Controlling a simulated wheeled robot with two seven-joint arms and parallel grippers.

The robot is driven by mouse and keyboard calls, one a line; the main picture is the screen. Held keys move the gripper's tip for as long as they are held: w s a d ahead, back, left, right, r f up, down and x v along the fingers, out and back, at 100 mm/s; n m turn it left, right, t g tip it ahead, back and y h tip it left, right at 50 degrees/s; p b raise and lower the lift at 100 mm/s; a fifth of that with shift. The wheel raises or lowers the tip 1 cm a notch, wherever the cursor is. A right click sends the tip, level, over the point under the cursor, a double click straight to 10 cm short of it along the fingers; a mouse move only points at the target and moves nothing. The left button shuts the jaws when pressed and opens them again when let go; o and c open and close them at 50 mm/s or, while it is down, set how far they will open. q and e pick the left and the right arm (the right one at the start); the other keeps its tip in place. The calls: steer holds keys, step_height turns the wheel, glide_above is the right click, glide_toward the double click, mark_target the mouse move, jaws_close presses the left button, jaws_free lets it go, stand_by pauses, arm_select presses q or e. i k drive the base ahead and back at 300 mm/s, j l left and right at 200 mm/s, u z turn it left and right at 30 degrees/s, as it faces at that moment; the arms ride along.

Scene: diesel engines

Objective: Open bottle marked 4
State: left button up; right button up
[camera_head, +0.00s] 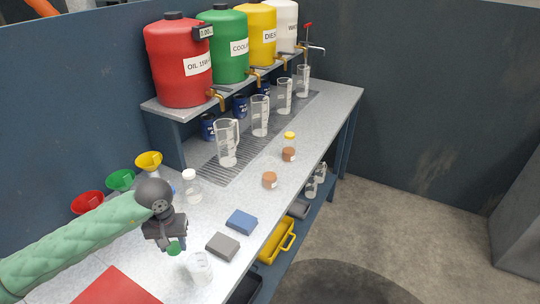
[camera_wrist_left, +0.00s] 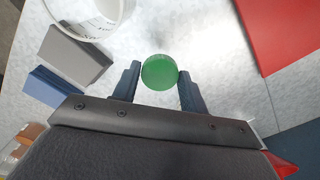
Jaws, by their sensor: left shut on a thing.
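My left gripper (camera_head: 174,243) is low over the front part of the bench, its fingers pointing down. It is shut on a round green cap (camera_head: 173,248). In the left wrist view the green cap (camera_wrist_left: 160,72) sits between the two fingertips (camera_wrist_left: 159,80). I see no bottle body around it, and cannot tell whether one is underneath. A clear bottle with a white cap (camera_head: 191,186) stands behind the gripper.
A clear beaker (camera_head: 200,267) stands close to the right of the gripper. Grey (camera_head: 223,246) and blue (camera_head: 242,221) blocks lie beyond it. A red sheet (camera_head: 110,288) lies at the front left. Funnels (camera_head: 121,180) are at the left; a shelf (camera_head: 180,112) holds large drums.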

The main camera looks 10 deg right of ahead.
mark_target(269, 168)
steer(key=i+l, duration=0.15)
steer(key=l, duration=0.25)
steer(key=i+l, duration=0.15)
steer(key=l, duration=0.25)
steer(key=i+l, duration=0.1)
steer(key=l, duration=0.3)
steer(key=i+l, duration=0.15)
steer(key=l, duration=0.25)
steer(key=i+l, duration=0.15)
steer(key=l, duration=0.25)
steer(key=i+l, duration=0.8)
steer(key=l, duration=0.15)
steer(key=i+l+u, duration=0.1)
steer(key=i+l, duration=0.65)
steer(key=l, duration=0.2)
